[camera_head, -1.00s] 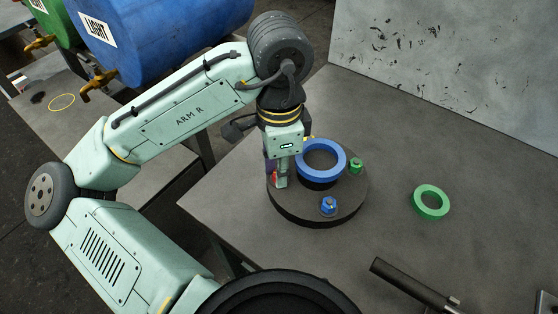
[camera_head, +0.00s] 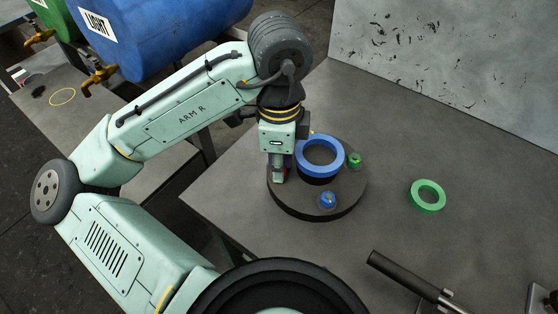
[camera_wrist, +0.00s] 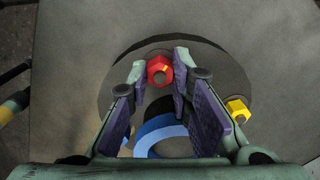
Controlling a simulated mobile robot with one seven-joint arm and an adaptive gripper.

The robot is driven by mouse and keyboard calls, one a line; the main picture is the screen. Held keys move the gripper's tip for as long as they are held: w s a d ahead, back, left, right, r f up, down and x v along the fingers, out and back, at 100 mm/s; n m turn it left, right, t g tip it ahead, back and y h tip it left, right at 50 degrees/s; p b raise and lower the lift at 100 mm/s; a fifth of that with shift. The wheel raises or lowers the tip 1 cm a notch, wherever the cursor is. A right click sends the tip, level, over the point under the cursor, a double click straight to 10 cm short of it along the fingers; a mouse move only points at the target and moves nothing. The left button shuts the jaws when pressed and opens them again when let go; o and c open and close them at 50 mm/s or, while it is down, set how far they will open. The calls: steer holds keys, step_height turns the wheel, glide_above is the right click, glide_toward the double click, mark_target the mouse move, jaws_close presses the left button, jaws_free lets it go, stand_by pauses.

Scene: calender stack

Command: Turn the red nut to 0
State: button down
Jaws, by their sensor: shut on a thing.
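The red nut (camera_wrist: 159,70) sits on the dark round base (camera_head: 345,192), near its edge. A small orange mark shows on its top in the wrist view. My gripper (camera_wrist: 160,68) points down with one finger on each side of the nut and is shut on it. In the head view my gripper (camera_head: 278,177) stands at the left edge of the base and mostly hides the nut. A blue nut (camera_head: 327,200), a green nut (camera_head: 354,160) and a yellow nut (camera_wrist: 237,110) also stand on the base. I cannot make out a 0 mark.
A blue ring (camera_head: 320,174) sits raised at the base's middle, close beside my gripper. A green ring (camera_head: 428,206) lies on the grey table (camera_head: 400,150) to the right. A dark-handled tool (camera_head: 405,275) lies at the front. A panel (camera_head: 450,60) stands at the back.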

steer(key=c, duration=1.4)
jaws_free()
steer(key=shift+c, duration=0.2)
steer(key=shift+r, duration=0.1)
step_height(320, 180, up, 12)
